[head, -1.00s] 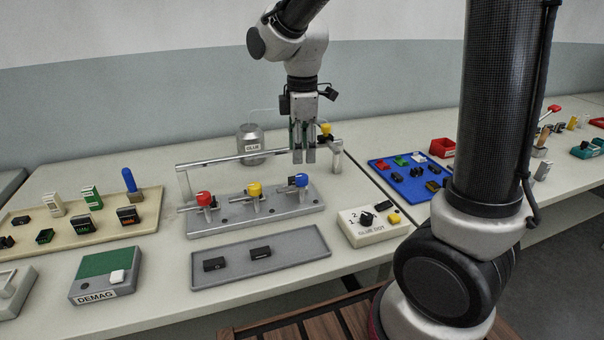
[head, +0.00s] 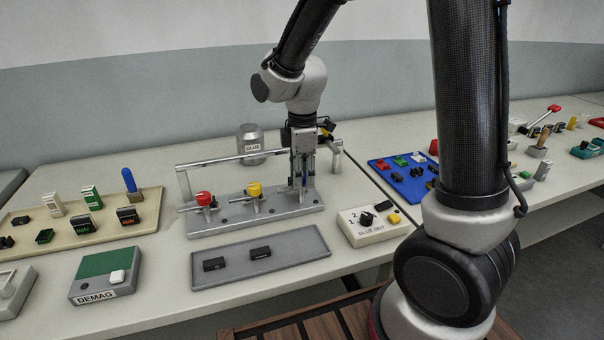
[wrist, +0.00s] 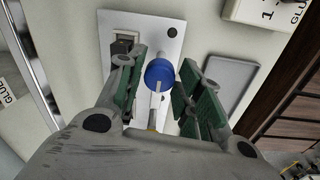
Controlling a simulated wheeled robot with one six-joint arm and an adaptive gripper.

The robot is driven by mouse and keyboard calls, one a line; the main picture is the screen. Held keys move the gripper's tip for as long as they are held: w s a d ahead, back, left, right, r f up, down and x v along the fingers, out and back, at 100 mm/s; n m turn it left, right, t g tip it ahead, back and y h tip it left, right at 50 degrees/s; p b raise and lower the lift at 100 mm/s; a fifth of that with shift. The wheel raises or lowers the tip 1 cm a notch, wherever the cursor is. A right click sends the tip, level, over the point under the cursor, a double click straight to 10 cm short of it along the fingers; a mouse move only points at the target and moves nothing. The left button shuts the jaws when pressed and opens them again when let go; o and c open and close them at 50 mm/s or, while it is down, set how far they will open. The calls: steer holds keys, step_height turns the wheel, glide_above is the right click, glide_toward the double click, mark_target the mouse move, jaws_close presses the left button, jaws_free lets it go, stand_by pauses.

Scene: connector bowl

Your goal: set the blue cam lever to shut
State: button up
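The blue cam lever (wrist: 160,74) shows in the wrist view as a round blue knob with a pale marker line. It sits on the right end of the grey fixture block (head: 235,218). My gripper (head: 301,188) is lowered over it and hides most of it in the head view. In the wrist view the green-padded fingers of my gripper (wrist: 162,60) stand apart, one on each side of the knob. Narrow gaps seem to remain, and I cannot tell whether either pad touches. The lever's exact angle is unclear.
The yellow lever (head: 254,190) and red lever (head: 204,199) stand left on the same block. A metal rail (head: 225,158) runs behind it. A grey tray (head: 290,254) with two black parts lies in front, and a glue-dot box (head: 372,232) at right.

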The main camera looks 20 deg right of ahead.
steer(key=c, duration=0.5)
steer(key=shift+o, duration=0.2)
steer(key=shift+m, duration=0.3)
steer(key=m, duration=0.7)
steer(key=shift+c, duration=0.2)
steer(key=m, duration=0.5)
steer(key=shift+a+m, duration=0.1)
steer(key=shift+m, duration=0.2)
steer(key=m, duration=0.4)
steer(key=shift+m, duration=0.3)
